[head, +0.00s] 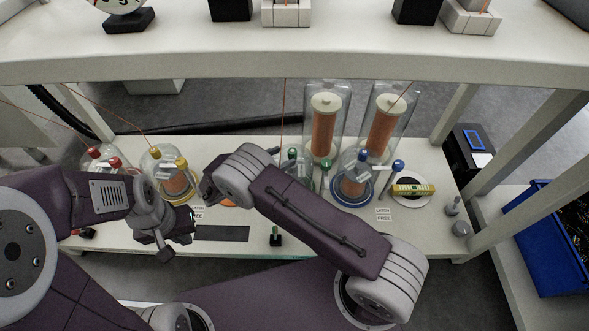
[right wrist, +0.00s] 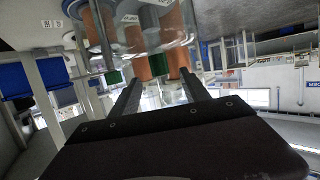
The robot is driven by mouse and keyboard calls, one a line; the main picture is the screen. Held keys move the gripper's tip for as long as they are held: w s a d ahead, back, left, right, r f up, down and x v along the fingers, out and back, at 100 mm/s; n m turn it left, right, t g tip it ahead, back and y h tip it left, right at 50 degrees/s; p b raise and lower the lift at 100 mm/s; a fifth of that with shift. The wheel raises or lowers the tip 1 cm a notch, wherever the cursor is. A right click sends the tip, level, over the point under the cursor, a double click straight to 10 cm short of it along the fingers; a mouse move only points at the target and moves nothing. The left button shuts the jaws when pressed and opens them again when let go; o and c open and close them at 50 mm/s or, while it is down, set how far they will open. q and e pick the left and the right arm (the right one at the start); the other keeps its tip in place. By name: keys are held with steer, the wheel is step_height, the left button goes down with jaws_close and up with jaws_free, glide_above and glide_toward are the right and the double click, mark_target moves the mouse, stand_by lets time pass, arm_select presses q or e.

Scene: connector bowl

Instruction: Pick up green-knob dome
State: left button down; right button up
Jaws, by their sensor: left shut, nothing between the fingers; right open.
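The green-knob dome (head: 293,168) is mostly hidden behind my right arm in the head view; its green knob shows above the arm, with another green knob just to the right. In the right wrist view, a green knob (right wrist: 157,62) appears between and beyond my open right gripper's fingers (right wrist: 160,92), with clear glass and orange coils around it. I cannot tell the distance; nothing is held. In the head view my right gripper (head: 205,188) is near the yellow-knob dome. My left gripper (head: 174,241) is shut and empty, low at the left.
The yellow-knob dome (head: 168,160), red-knob dome (head: 100,158) and blue-knob dome (head: 354,171) share the white table. Two tall glass cylinders (head: 324,112) with orange coils stand behind. An upper shelf (head: 300,66) crosses above.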

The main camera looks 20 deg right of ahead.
mark_target(289, 154)
steer(key=shift+w+d+f, duration=0.15)
steer(key=shift+w+d, duration=0.05)
steer(key=shift+d, duration=0.05)
steer(key=shift+w+d+f+b, duration=0.1)
steer(key=shift+d+f+b, duration=0.15)
steer(key=shift+b, duration=0.05)
steer(key=b+x, duration=0.2)
steer(key=x, duration=0.2)
steer(key=shift+f+b, duration=0.15)
steer(key=shift+b, duration=0.2)
steer(key=shift+w+d, duration=0.15)
arm_select(q)
step_height(289, 154, down, 4)
steer(key=shift+r, duration=0.1)
arm_select(e)
jaws_close()
